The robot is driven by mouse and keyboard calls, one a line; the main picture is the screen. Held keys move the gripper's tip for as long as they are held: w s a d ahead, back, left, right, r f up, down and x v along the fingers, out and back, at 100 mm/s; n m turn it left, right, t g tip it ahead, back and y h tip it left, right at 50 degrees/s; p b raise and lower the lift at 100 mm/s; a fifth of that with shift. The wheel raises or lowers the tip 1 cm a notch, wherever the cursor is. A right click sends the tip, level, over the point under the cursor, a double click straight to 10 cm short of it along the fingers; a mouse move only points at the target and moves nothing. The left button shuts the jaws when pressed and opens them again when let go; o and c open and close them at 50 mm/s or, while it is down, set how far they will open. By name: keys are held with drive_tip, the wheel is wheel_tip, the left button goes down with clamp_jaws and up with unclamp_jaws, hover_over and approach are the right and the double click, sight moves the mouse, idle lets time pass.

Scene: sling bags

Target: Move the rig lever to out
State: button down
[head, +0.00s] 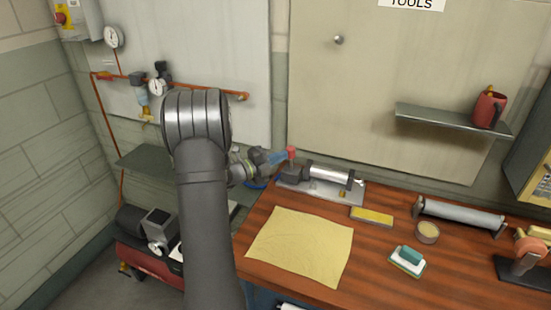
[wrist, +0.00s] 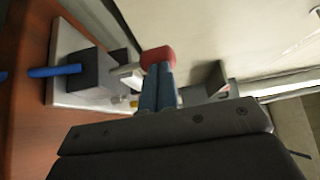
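The rig lever has a red knob (head: 291,153) standing up beside the dark block of the bench rig (head: 325,175). In the wrist view the red knob (wrist: 158,57) sits right at my fingertips, on a pale rod coming from the dark block (wrist: 90,70). My gripper (head: 279,157) reaches in from the left with its blue fingers at the knob. In the wrist view the fingers (wrist: 158,78) lie close together and look shut, with the knob across their tips. I cannot tell whether they touch it. No lever position markings can be read.
The rig stands at the bench's back edge, near the wall. A blue hose (wrist: 55,71) meets the dark block.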

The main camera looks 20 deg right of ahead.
drive_tip(key=s+a+r+m+y, duration=0.1)
drive_tip(key=s+a, duration=0.1)
drive_tip(key=a, duration=0.4)
drive_tip(key=s+a+r+m, duration=0.1)
drive_tip(key=s+a+r, duration=0.1)
drive_tip(key=a, duration=0.4)
drive_tip(key=shift+r+y, duration=0.25)
drive_tip(key=shift+y, duration=0.15)
drive_tip(key=w+d+f+n+h, duration=0.1)
drive_tip(key=w+d+f+n, duration=0.1)
drive_tip(key=d, duration=0.3)
drive_tip(key=w+d+f+n+h, duration=0.2)
drive_tip(key=w+d, duration=0.1)
drive_tip(key=d, duration=0.3)
drive_tip(key=shift+f+t, duration=0.15)
drive_tip(key=shift+t, duration=0.15)
idle(0.3)
idle(0.4)
